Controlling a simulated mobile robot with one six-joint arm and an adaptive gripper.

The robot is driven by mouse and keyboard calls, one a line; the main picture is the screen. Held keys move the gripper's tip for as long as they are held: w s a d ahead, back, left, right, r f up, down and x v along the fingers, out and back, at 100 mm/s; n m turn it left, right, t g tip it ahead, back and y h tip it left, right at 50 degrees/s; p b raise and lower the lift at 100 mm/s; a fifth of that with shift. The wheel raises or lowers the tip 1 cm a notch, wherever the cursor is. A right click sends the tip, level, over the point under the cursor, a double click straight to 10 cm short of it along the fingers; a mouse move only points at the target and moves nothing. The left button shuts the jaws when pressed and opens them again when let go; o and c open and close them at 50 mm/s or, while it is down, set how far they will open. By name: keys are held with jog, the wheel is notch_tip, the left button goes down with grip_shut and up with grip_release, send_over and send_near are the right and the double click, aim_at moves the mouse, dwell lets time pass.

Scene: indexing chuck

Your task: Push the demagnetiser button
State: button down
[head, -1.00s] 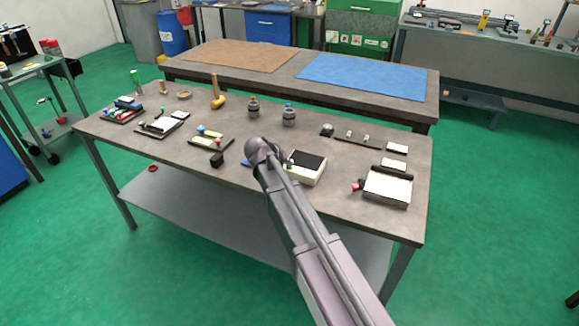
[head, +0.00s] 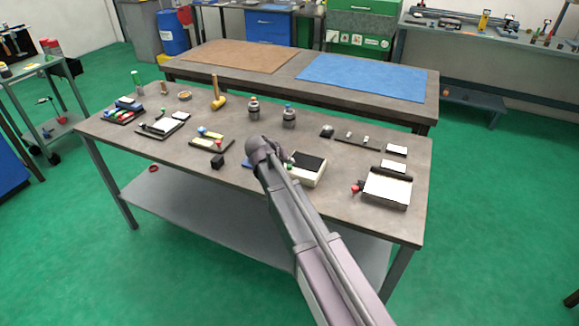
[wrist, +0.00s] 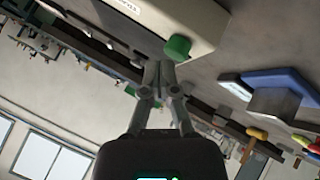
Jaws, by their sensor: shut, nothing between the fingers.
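The demagnetiser (head: 309,172) is a cream box with a black top, near the front edge of the workbench in the head view. Its cream side (wrist: 170,18) fills the upper middle of the wrist view, with part of a label showing. The green button (wrist: 178,47) sticks out from that side. My gripper (wrist: 160,70) is shut and empty, its fingertips together right beside the button. I cannot tell whether they touch it.
A small black block (head: 217,160) and a partly hidden blue item (head: 247,163) lie left of the demagnetiser. A white-topped plate with a red knob (head: 387,188) lies to the right. Bare bench shows between these.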

aim_at(289, 166)
jog(key=shift+r+p, duration=2.4)
jog(key=shift+r, duration=0.3)
jog(key=shift+d, duration=0.1)
jog(key=s+d+f+m+g+y+p, duration=0.1)
jog(key=s+d+g+y, duration=0.4)
jog(key=s+d, duration=1.8)
jog(key=shift+s+f+g+y+p, duration=0.3)
jog(key=shift+s+f+g+p, duration=0.3)
jog(key=shift+s+g+p, duration=0.55)
